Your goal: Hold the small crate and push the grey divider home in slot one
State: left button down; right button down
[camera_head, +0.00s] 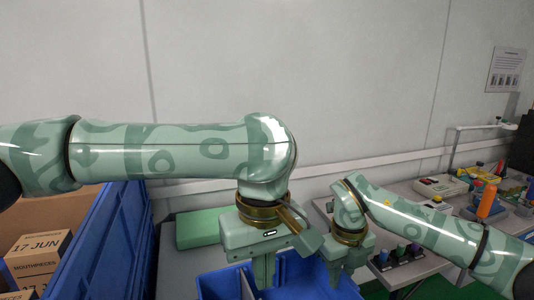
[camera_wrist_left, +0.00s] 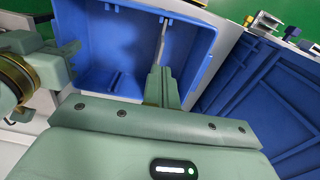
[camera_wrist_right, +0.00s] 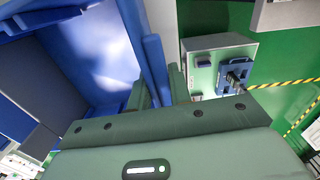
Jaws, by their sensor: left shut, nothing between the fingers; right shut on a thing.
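The small blue crate (camera_head: 318,278) stands in front of me, and its inside shows in the left wrist view (camera_wrist_left: 100,45). A thin grey strip, which looks like the grey divider (camera_wrist_left: 162,40), stands edge-on inside it. My left gripper (camera_head: 264,280) is shut and empty over the crate; its fingertips (camera_wrist_left: 160,80) are at the strip's near end, and I cannot tell whether they touch it. My right gripper (camera_head: 337,275) is shut on the crate's wall, which runs between its fingers in the right wrist view (camera_wrist_right: 156,68). How deep the divider sits is unclear.
A large blue bin (camera_head: 105,245) holding cardboard boxes (camera_head: 38,255) stands on the left. A green block (camera_head: 197,228) lies behind the crate. A bench with several testers and an orange bottle (camera_head: 487,200) is on the right.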

pick_arm(q)
notch_tip(320, 180, up, 10)
jog(key=shift+r, duration=0.2)
pick_arm(e)
jog(key=c, duration=1.2)
grip_release()
